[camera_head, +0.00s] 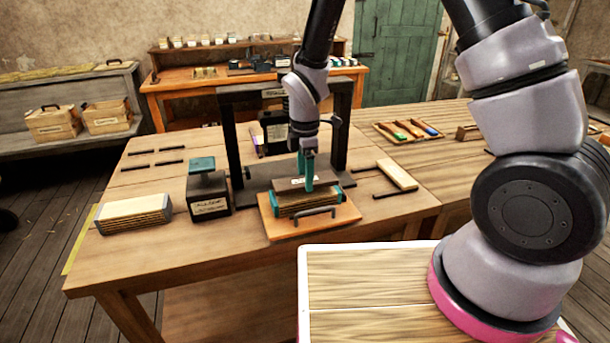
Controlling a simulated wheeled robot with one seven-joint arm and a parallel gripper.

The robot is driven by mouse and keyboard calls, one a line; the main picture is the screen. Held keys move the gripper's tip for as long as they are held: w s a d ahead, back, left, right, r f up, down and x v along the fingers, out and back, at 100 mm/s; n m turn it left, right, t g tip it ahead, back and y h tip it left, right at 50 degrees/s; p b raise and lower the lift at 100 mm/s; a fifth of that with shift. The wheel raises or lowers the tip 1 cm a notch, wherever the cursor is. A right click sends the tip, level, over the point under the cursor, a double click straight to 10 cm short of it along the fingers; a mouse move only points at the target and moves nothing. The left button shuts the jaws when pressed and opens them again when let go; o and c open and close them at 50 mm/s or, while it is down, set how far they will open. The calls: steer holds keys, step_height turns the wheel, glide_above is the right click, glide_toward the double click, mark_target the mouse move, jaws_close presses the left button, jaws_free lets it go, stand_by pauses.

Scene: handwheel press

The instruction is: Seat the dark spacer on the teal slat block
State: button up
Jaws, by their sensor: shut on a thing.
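The teal slat block (297,206), a stack of thin slats with teal ends, sits on an orange board (268,222) with a grey handle at its front. The dark spacer (290,185), a flat dark brown plate with a small white label, is over the top of the block. I cannot tell whether it rests fully on the block or hangs just above it. My gripper (306,181) points down with teal fingers and is shut on the spacer, under the press frame.
A dark press frame (232,135) stands around and behind the block. A dark labelled block with a teal top (210,203) and a grey-ended slat block (135,216) stand to the left. A pale wooden bar (397,174) lies to the right. The table's front left is clear.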

steer(key=shift+f, duration=1.05)
steer(key=o, duration=1.5)
steer(key=shift+c, duration=0.2)
step_height(320, 180, up, 11)
steer(key=shift+f, duration=0.1)
